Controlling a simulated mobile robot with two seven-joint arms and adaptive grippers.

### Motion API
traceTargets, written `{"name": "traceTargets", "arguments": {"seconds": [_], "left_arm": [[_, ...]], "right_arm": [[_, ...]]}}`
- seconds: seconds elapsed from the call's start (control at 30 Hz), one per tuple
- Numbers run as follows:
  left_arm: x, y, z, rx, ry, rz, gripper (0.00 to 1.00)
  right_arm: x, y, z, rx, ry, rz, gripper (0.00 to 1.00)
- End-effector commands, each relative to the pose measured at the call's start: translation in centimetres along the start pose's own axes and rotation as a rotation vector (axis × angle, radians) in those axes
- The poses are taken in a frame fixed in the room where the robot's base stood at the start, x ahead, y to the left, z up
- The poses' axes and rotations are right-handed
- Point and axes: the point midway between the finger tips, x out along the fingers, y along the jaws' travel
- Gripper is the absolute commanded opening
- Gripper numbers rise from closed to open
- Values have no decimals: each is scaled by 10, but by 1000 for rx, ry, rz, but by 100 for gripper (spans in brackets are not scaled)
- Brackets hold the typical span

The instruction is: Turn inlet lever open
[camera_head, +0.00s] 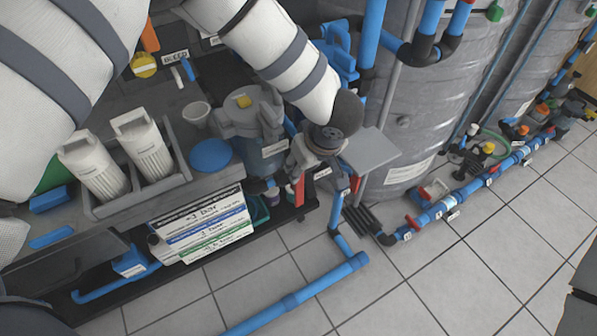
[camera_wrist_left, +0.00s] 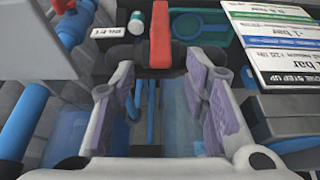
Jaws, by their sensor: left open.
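A red lever (camera_wrist_left: 160,38) stands at the top middle of the left wrist view, on a dark fitting. In the head view a small red part (camera_head: 299,192), which looks like the same lever, shows just below my gripper, beside a small white label (camera_head: 322,173). My left gripper (camera_wrist_left: 161,75) is open, its two purple-padded fingers spread wide. The lever appears beyond the fingertips, in line with the gap between them; I cannot tell the distance. In the head view my left gripper (camera_head: 298,160) hangs by the filter housing, and the arm hides part of the rack.
A pressure sign board (camera_head: 200,225) hangs left of the gripper; a grey flat plate (camera_head: 370,149) is to its right. The clear filter housing (camera_head: 262,145) and white cartridges (camera_head: 143,145) stand on the rack. Blue pipes (camera_head: 300,293) cross the tiled floor.

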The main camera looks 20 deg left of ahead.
Motion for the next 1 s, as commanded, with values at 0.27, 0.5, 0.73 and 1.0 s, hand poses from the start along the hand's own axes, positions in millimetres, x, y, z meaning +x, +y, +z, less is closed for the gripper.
{"name": "traceTargets", "arguments": {"seconds": [0.27,0.5,0.73,1.0], "left_arm": [[59,-1,2,1,-2,-3,42],[66,0,0,0,1,1,42],[66,0,0,0,1,1,17],[65,0,-1,-1,2,6,0]], "right_arm": [[12,0,6,-1,-31,1,40],[12,0,6,-2,-33,1,40],[12,0,6,-2,-32,1,40],[11,0,6,-2,-28,1,40]]}}
